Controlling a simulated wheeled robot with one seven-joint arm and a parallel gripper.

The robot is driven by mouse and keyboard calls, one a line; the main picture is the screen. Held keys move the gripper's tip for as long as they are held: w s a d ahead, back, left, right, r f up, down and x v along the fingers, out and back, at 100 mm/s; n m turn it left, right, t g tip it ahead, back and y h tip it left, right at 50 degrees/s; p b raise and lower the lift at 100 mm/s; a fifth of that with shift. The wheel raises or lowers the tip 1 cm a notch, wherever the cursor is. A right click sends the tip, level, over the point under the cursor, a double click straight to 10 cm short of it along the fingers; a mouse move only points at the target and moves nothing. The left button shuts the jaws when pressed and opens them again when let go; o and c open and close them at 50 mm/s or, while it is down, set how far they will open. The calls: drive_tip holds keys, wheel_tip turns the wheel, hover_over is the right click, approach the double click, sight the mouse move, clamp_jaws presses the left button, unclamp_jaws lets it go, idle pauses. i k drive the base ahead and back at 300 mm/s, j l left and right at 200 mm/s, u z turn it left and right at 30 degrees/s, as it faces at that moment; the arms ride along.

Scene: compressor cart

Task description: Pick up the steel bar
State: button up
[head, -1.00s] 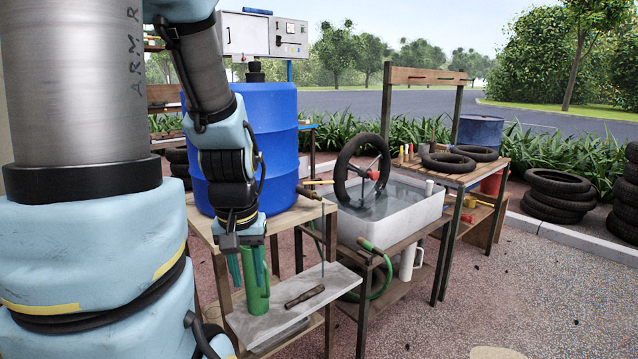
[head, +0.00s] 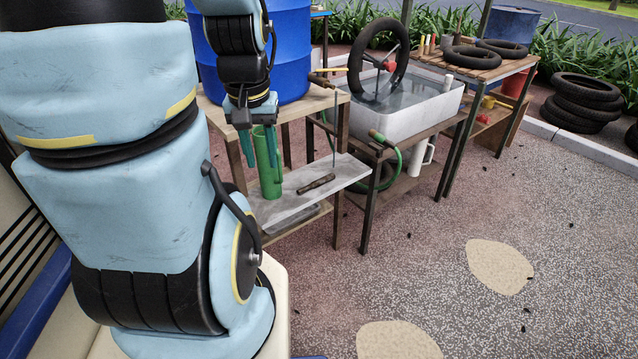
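My gripper (head: 260,164) points down over the left end of a pale shelf board (head: 287,207), with its two teal fingers apart. A green cylinder (head: 270,182) stands upright there and overlaps the fingers in the picture; I cannot tell whether it is between or behind them. A dark brown bar-like piece (head: 316,184) lies on the board to the right of the gripper, apart from it. A thin grey rod (head: 334,125) stands upright behind it at the bench edge. I cannot tell for sure which of these is the steel bar.
A blue barrel (head: 290,45) stands on the wooden bench behind the gripper. To the right are a white water tub (head: 425,105) with a wheel (head: 378,62) in it, a green hose (head: 385,150) and stacked tyres (head: 582,103).

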sight(326, 178)
drive_tip(key=i+l+u, duration=0.15)
drive_tip(key=u, duration=0.2)
drive_tip(key=i+l+u, duration=0.25)
drive_tip(key=u, duration=0.15)
